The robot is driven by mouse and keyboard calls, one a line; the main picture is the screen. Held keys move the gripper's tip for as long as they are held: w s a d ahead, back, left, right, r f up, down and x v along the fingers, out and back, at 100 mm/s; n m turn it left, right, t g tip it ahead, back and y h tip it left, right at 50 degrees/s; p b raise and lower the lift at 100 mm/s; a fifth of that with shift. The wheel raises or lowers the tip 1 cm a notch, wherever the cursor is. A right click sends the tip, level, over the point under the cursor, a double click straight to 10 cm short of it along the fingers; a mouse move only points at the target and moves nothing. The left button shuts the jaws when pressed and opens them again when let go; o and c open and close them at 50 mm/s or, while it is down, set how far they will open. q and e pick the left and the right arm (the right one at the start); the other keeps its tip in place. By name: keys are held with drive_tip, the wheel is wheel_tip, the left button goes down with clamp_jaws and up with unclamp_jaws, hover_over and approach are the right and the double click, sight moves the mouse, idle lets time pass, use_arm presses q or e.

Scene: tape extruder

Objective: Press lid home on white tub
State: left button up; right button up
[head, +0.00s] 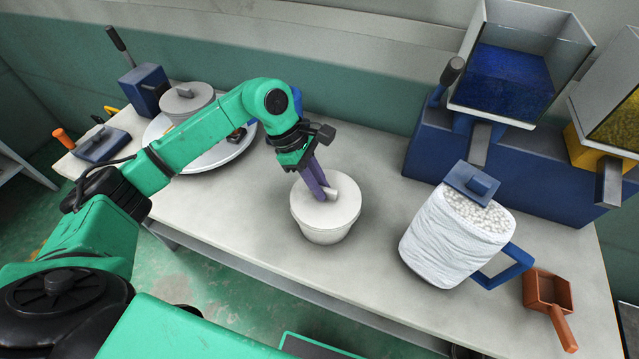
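The white tub (327,234) stands upright on the bench in the middle of the head view. A round pale lid (305,205) with a raised grip (347,184) lies over its mouth. The lid looks about level, but I cannot tell whether its rim is fully seated. My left gripper (322,190) points down from above, its purple fingers close together at the middle of the lid, beside the grip. The fingertips partly cover the grip, so I cannot tell whether they hold it or only touch there. My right gripper is out of view.
Blue machine with hopper (508,82) stands behind. A lidded container (187,104) sits on a round tray (216,158) at back left.

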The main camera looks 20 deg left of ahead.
use_arm(q)
drive_tip(key=o, duration=0.3)
drive_tip(key=shift+r, duration=0.15)
drive_tip(key=shift+a+r, duration=0.2)
drive_tip(key=shift+r, duration=0.1)
drive_tip(key=b+v, duration=0.2)
drive_tip(key=v, duration=1.1)
drive_tip(key=shift+a+r+b, duration=0.15)
drive_tip(key=shift+r+b, duration=0.15)
